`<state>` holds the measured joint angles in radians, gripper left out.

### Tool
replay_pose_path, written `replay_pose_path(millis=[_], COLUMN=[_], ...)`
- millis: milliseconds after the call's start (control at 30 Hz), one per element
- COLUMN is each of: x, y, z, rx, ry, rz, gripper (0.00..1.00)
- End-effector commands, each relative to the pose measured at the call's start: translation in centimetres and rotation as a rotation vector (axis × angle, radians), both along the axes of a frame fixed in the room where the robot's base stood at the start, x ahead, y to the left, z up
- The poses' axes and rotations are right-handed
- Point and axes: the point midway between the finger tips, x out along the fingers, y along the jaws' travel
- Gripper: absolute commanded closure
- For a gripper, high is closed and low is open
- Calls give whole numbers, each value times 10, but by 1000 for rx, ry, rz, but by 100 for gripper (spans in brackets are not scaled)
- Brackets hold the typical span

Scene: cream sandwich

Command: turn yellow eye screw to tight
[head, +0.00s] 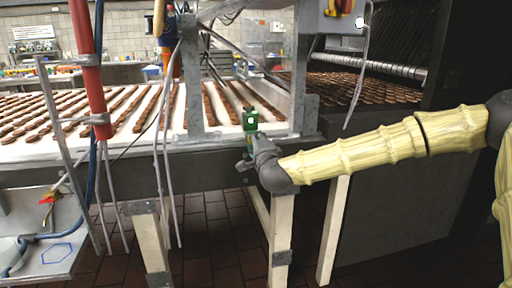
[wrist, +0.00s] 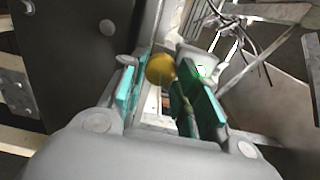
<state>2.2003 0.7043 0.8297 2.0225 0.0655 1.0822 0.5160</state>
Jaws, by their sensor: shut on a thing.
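The yellow eye screw (wrist: 160,69) shows in the wrist view as a rounded yellow head between the tips of my gripper's teal-padded fingers. My gripper (wrist: 165,82) is shut on it. The screw's shaft and the place where it enters the frame are hidden, so I cannot see how tight it is. In the head view my gripper (head: 251,130) is at the front edge of the conveyor, beside a grey upright post. The eye screw cannot be made out there, behind the green fingers.
The white conveyor (head: 130,125) carries rows of brown biscuits behind my gripper. Grey posts (head: 190,90), hanging cables and a red pipe (head: 88,65) stand to the left. A grey box (head: 330,18) hangs above right. Pale table legs (head: 281,230) stand below.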

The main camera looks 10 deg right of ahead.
Motion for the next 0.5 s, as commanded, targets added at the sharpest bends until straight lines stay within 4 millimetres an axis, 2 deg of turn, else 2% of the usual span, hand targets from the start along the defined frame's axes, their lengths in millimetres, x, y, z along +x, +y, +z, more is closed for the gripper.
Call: replay_pose_path(millis=[200,500], x=[0,0], y=[-1,0], z=[-4,-3], rx=[124,202], ry=[8,12], rz=[-1,0], gripper=[93,93])
